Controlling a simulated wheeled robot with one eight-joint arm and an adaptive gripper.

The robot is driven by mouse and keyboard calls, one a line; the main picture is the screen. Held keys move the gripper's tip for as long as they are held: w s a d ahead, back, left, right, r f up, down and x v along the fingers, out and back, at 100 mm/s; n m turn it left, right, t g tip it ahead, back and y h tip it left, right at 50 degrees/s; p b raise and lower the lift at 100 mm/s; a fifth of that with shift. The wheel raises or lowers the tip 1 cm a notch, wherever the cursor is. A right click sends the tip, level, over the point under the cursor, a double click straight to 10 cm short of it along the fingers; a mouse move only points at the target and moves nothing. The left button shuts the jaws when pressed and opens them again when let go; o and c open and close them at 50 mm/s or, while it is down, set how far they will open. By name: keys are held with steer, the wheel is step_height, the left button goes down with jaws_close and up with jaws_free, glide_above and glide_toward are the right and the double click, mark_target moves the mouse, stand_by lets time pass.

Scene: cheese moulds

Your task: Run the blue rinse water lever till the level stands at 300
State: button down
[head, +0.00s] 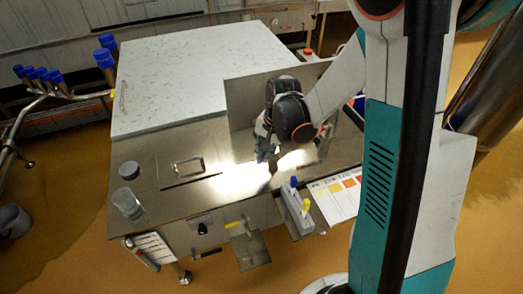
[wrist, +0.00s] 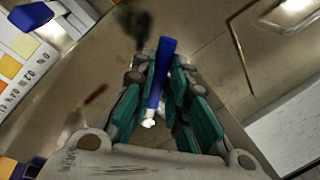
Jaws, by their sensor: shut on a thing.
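My gripper (head: 266,154) is over the steel worktop, left of and behind the lever block. In the wrist view my gripper (wrist: 158,108) is shut on a slim blue stick (wrist: 155,88) with a white tip. The head view does not show the stick clearly. The blue lever (head: 293,182) stands on a grey block at the worktop's front edge, beside a yellow lever (head: 306,205). What looks like the blue lever's top (wrist: 30,14) shows at the wrist view's upper left, apart from the jaws. A clear beaker (head: 127,203) stands at the left; its level is unreadable.
A colour chart (head: 338,197) lies right of the lever block. A steel panel (head: 243,103) stands upright behind my gripper. A big white slab (head: 195,75) lies behind.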

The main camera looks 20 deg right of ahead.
steer(key=shift+s+d+n, duration=0.15)
steer(key=shift+d+n, duration=0.05)
steer(key=shift+n, duration=0.2)
steer(key=c, duration=1.6)
jaws_free()
steer(key=shift+o, duration=0.2)
steer(key=shift+r, duration=0.1)
step_height(320, 180, up, 12)
steer(key=s+d, duration=0.1)
steer(key=shift+s+d+f, duration=0.2)
steer(key=shift+s+d, duration=0.15)
